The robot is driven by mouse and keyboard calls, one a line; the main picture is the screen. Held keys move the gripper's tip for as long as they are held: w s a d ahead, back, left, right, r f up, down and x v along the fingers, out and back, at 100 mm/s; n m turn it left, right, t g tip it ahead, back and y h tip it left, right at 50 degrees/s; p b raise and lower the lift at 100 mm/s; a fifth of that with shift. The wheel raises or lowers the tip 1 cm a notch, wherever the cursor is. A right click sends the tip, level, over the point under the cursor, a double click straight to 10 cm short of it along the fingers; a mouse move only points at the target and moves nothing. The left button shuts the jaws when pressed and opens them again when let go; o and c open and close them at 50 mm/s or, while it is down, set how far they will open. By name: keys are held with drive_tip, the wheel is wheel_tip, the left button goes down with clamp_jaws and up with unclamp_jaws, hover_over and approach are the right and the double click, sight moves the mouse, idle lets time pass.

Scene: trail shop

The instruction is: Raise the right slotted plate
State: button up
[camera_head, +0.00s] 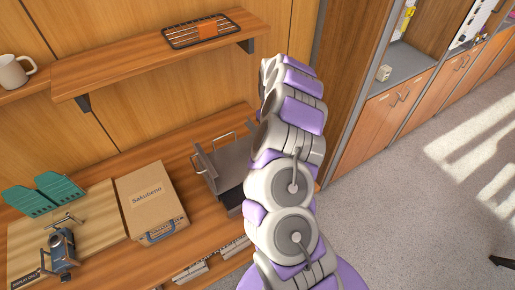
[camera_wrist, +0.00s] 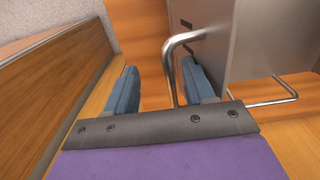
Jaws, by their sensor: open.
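A grey metal unit (camera_head: 228,162) with upright plates and bar handles stands on the wooden counter, partly hidden behind my arm in the head view. In the wrist view its grey plate (camera_wrist: 250,38) shows small dark slots near its left edge. A bent metal handle (camera_wrist: 168,70) sticks out from it. My gripper (camera_wrist: 162,88) is open, its blue fingers on either side of this handle, which looks nearer the right finger. I cannot tell whether they touch. The gripper is hidden in the head view.
A cardboard box (camera_head: 150,200) and a blue-grey tool (camera_head: 62,250) on a board (camera_head: 95,235) are left of the unit. A shelf (camera_head: 130,68) with a black wire rack (camera_head: 202,31) hangs above. A second handle (camera_wrist: 270,100) is at right in the wrist view.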

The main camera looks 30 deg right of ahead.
wheel_tip(320, 180, up, 9)
drive_tip(key=p, duration=0.2)
idle(0.4)
idle(0.6)
